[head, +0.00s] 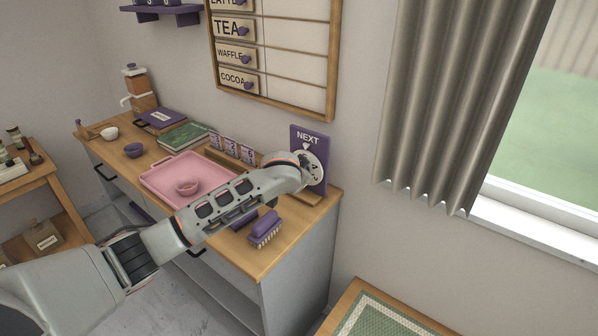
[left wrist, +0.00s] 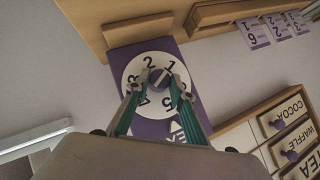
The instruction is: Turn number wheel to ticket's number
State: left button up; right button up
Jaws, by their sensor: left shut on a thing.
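The number wheel (left wrist: 134,73) is a white disc with black digits on the purple NEXT board (head: 309,139), which stands at the back right of the counter. In the left wrist view, 1, 2, 3, 4 and 5 show around a purple centre knob (left wrist: 159,76). My left gripper (left wrist: 160,82) is shut on this knob, a finger on either side. In the head view my wrist covers part of the wheel (head: 316,168).
A purple brush (head: 265,229) lies near the counter's front edge. A wooden menu board (head: 333,85) hangs above; a curtain (head: 455,100) and window are at right.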

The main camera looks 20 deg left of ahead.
pick_arm(q)
jog(key=m+t+y+b, duration=0.1)
jog(key=f+m+t+y+b, duration=0.1)
jog(key=m+y, duration=0.1)
jog(key=m+t+y+b, duration=0.1)
jog(key=shift+s+d+f+t+y+b, duration=0.15)
jog(key=shift+d+f+t+y+b, duration=0.15)
jog(key=shift+d+f+b, duration=0.1)
jog(key=shift+m+b, duration=0.4)
jog(key=shift+m, duration=0.1)
jog(key=m+t+y+b, duration=0.1)
jog(key=t+b, duration=0.1)
jog(key=shift+a+f+m+b, duration=0.1)
jog(key=shift+f+m+b, duration=0.05)
jog(key=shift+m+b, duration=0.55)
jog(key=shift+b, duration=0.2)
pick_arm(e)
notch_tip(320, 180, down, 6)
jog(key=a, duration=0.1)
jog(key=shift+w+a+f+y, duration=0.15)
jog(key=shift+a+f+y, duration=0.15)
jog(key=shift+a, duration=0.1)
pick_arm(q)
jog(key=shift+r+t, duration=0.25)
jog(key=shift+t, duration=0.05)
pick_arm(e)
jog(key=shift+w+r, duration=0.15)
jog(key=shift+r, duration=0.2)
